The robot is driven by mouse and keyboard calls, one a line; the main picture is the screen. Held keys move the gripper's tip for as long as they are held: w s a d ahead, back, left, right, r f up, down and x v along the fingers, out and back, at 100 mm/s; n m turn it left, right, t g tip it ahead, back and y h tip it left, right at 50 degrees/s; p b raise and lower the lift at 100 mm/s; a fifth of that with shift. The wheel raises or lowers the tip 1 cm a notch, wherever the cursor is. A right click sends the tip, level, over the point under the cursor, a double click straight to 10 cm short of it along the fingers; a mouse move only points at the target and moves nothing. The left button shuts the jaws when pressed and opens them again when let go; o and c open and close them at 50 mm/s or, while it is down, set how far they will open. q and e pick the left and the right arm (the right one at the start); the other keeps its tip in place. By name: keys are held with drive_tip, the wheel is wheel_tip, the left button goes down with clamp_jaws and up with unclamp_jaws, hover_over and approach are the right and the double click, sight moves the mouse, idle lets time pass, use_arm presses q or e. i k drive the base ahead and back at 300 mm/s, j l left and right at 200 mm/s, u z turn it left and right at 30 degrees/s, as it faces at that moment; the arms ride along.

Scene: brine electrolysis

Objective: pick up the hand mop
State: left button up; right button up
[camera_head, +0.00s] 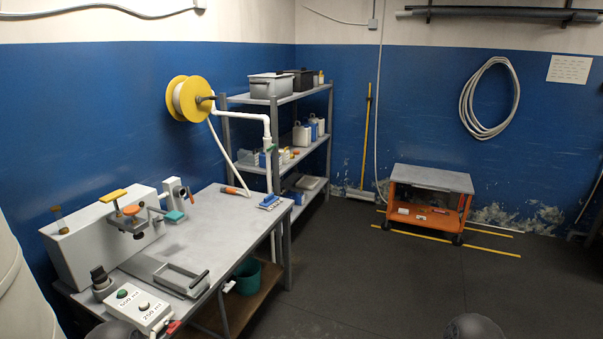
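A small blue tool with a pale fringe-like edge (270,201) lies on the right end of the grey workbench top, near its edge; it looks like the hand mop, though it is small in view. A long yellow-handled floor tool (367,135) stands upright against the blue back wall, its wide flat head on the floor. Neither of my grippers is in view, so nothing shows of what they hold. Nothing touches the blue tool.
The workbench (215,213) carries a white box unit, a metal frame (181,279), a button box (139,308) and an orange-handled tool (236,191). A shelf rack (330,138) stands behind. An orange cart (430,195) stands by the back wall. The dark floor (380,285) is open.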

sight(270, 201)
drive_tip(key=i+l+z, duration=0.1)
drive_tip(key=i+z, duration=0.2)
drive_tip(key=i, duration=0.7)
drive_tip(key=i+j+z, duration=0.25)
drive_tip(key=i, duration=0.8)
drive_tip(key=l, duration=0.1)
